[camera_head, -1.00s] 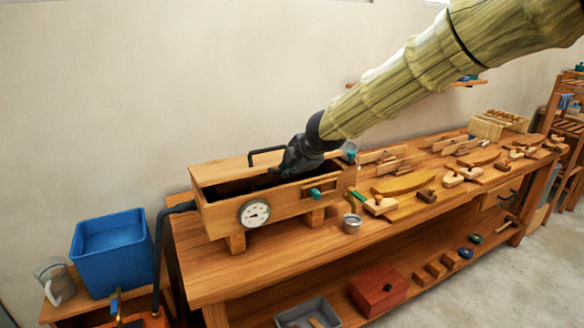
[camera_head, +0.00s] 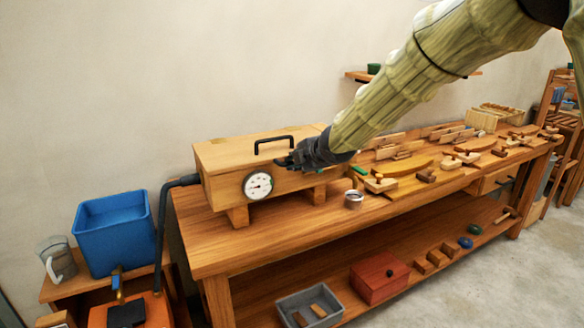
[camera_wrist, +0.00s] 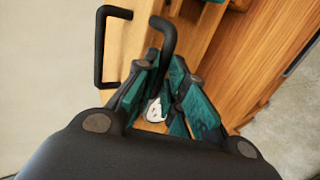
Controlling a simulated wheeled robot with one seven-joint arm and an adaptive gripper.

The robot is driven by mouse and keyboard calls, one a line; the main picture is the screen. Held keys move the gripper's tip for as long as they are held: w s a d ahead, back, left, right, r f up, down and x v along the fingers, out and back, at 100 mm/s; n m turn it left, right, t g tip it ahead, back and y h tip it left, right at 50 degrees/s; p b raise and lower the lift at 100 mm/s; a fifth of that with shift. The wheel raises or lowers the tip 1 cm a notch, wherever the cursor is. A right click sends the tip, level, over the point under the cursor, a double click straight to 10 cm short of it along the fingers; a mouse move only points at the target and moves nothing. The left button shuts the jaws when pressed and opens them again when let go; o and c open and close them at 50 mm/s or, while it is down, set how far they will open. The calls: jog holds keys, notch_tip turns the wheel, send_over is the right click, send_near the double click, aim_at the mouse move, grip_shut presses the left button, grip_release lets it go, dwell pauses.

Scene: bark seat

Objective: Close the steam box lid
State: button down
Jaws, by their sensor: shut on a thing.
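The wooden steam box (camera_head: 305,183) stands on the left end of the bench. Its lid (camera_head: 225,152) lies flat across the top, with no dark opening showing. A black handle (camera_head: 274,140) stands on the lid; it also shows in the wrist view (camera_wrist: 101,50). My gripper (camera_head: 288,161) is at the upper front edge of the box, right of the round gauge (camera_head: 258,186). In the wrist view, the teal fingers of my gripper (camera_wrist: 160,88) are close together around the lower end of a black curved bar (camera_wrist: 168,42). The exact contact is partly hidden.
A black hose (camera_head: 160,225) runs down from the box's left end near a blue tank (camera_head: 112,235). A small metal cup (camera_head: 353,199) and several wooden tools and pieces lie right of the box. The bench's front left surface is clear.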

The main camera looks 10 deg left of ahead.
jog(key=f, duration=0.1)
jog(key=s+f, duration=0.1)
jog(key=f, duration=0.1)
jog(key=shift+d, duration=0.15)
jog(key=shift+b, duration=0.3)
jog(key=c, duration=1.7)
grip_release()
jog(key=shift+o, duration=1)
jog(key=shift+w+f, duration=0.1)
jog(key=shift+w, duration=0.15)
